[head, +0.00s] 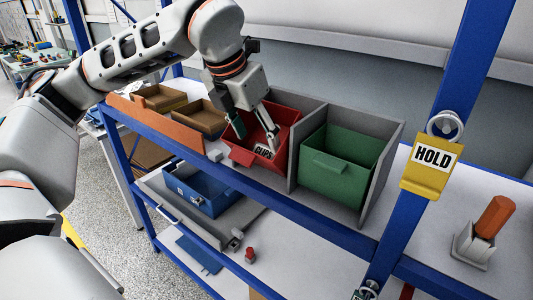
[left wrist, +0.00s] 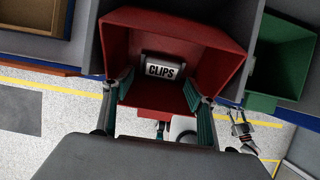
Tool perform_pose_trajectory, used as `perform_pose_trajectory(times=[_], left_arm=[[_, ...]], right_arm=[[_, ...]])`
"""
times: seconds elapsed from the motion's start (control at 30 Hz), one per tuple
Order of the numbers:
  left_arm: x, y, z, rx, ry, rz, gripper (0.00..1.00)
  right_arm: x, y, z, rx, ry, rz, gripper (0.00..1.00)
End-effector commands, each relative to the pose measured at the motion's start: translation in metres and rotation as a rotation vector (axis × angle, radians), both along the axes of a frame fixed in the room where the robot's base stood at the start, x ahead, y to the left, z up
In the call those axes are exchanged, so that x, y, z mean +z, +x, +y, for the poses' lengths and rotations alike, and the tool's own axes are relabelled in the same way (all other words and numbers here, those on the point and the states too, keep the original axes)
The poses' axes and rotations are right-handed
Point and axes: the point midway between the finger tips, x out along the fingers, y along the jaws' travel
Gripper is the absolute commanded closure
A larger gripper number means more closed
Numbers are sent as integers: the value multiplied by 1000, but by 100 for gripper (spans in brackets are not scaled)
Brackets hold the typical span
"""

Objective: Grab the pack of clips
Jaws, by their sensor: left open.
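The pack of clips (head: 264,152) is a small pale pack with a black "CLIPS" label. It lies inside the red bin (head: 284,118) on the upper shelf. In the left wrist view the pack (left wrist: 162,70) sits toward the back of the red bin (left wrist: 215,50), label facing the camera. My left gripper (head: 255,135) is open, pointing down over the red bin. In the left wrist view its two fingers (left wrist: 158,90) stand apart on either side of the pack's line, with nothing between the tips.
A green bin (head: 335,165) stands right of the red bin, past a grey divider. Brown bins (head: 200,117) stand to the left. A blue bin (head: 205,190) is on the lower shelf. A blue post with a yellow HOLD tag (head: 427,178) rises at the right.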

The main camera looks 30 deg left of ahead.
Motion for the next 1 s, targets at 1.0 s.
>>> perform_pose_trajectory(times=[1.0], left_arm=[[-48, 16, -5, -1, -1, 0, 73]], right_arm=[[8, 4, 0, 1, 1, -8, 60]])
